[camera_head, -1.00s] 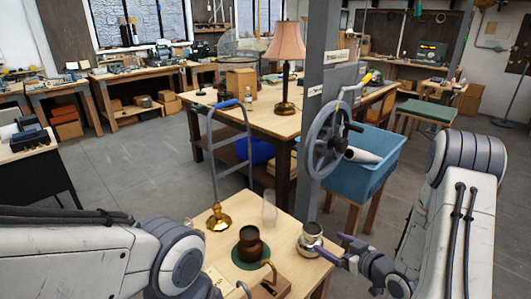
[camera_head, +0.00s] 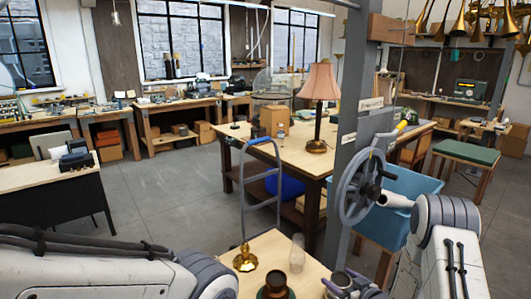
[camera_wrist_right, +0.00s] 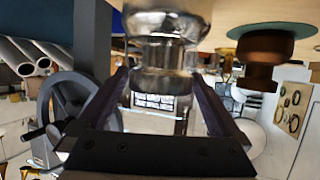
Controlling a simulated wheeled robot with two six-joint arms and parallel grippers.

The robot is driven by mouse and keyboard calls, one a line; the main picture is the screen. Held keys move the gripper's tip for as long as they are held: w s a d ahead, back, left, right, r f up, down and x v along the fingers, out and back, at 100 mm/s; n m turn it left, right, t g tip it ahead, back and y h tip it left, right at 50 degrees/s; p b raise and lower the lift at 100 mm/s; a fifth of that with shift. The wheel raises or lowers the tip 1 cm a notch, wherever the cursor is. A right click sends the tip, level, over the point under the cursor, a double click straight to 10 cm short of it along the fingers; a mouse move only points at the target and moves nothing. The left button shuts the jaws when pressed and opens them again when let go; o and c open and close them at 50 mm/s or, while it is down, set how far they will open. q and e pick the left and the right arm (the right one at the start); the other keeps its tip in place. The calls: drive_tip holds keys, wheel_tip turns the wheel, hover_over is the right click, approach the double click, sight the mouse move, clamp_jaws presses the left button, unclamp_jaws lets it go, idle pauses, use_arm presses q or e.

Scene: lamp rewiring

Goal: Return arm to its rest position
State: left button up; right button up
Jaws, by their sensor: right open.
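My right gripper (camera_head: 336,285) is low in the head view, at the right edge of the near wooden table (camera_head: 268,244). In the right wrist view its two fingers (camera_wrist_right: 163,85) are apart, on either side of a shiny silver cup-like piece (camera_wrist_right: 165,50); I cannot tell whether they touch it. My right arm (camera_head: 440,245) comes in from the lower right. My left arm (camera_head: 90,275) lies across the lower left, and its gripper is out of view. A lamp with a pink shade (camera_head: 319,82) stands on the large table behind.
A brass base (camera_head: 245,259), a clear glass (camera_head: 297,253) and a dark brown pot (camera_head: 274,287) stand on the near table. A post with a grey handwheel (camera_head: 358,190) and a blue tub (camera_head: 405,190) are close to my right arm. Open floor lies left.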

drive_tip(key=shift+r, duration=1.15)
drive_tip(key=shift+f, duration=0.1)
